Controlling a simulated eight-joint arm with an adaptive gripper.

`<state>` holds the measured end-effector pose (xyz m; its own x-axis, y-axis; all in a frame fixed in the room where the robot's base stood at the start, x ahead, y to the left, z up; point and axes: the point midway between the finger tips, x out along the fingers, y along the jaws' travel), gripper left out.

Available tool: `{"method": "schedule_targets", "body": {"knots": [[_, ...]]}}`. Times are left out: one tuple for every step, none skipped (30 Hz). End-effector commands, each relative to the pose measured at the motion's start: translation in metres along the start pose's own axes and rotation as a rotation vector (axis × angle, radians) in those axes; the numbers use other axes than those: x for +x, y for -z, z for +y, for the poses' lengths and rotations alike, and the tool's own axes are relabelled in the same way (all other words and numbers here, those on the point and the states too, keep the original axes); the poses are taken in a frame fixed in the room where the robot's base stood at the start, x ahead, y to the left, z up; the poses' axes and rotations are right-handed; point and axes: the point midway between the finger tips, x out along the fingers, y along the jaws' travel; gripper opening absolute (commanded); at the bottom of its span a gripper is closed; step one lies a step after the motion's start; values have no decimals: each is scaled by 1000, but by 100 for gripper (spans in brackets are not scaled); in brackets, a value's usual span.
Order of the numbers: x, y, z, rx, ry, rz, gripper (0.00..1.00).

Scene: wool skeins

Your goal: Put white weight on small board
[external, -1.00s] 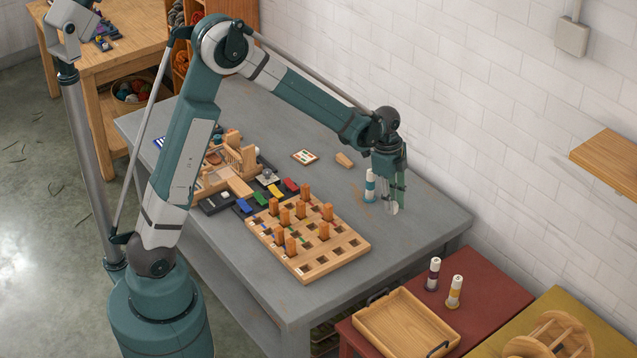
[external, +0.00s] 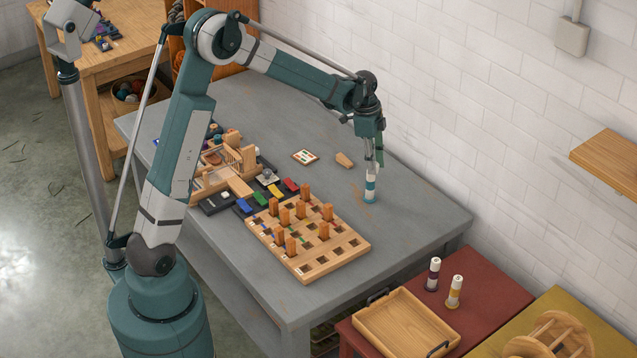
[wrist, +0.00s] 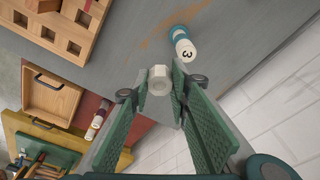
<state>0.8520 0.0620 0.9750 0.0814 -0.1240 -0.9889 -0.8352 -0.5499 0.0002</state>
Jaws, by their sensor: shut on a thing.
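My gripper (wrist: 158,88) is shut on a pale, faceted white weight (wrist: 158,80), which sits between the two green finger pads in the wrist view. In the external view my gripper (external: 376,158) is above the grey table, at or just behind the top of a teal-and-white bottle, and I cannot make out the weight there. The small board (external: 305,157), a pale tile with a brown rim and small coloured marks, lies flat on the table to the left of my gripper. Its top looks free of any weight.
The teal-and-white bottle (external: 370,190), marked 3, stands close to my gripper; it also shows in the wrist view (wrist: 182,45). A pegged wooden board (external: 310,240) and dark tray (external: 215,205) lie nearer the base.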

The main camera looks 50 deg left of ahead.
Motion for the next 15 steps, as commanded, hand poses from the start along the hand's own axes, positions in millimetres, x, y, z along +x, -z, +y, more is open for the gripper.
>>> {"method": "schedule_targets", "body": {"knots": [[-2, -13, -12, -26, 4, 0, 5], [-3, -19, -18, -41, 6, 0, 5], [-5, -28, -26, -60, 9, 0, 5], [-6, -35, -33, -76, 11, 0, 5], [-7, -42, -39, -91, 14, 0, 5], [-8, -52, -47, -111, 16, 0, 5], [-9, -59, -53, -126, 19, 0, 5], [-10, -66, -59, -140, 21, 0, 5], [-12, -76, -67, -160, 24, 0, 5], [-13, -84, -72, -175, 26, 0, 5], [-14, -91, -78, -190, 28, 0, 5], [-16, -101, -85, -211, 31, 0, 5], [-17, -109, -91, -225, 33, 0, 5], [-18, -117, -96, -239, 36, 0, 5], [-19, -128, -104, -260, 39, 0, 5]]}}
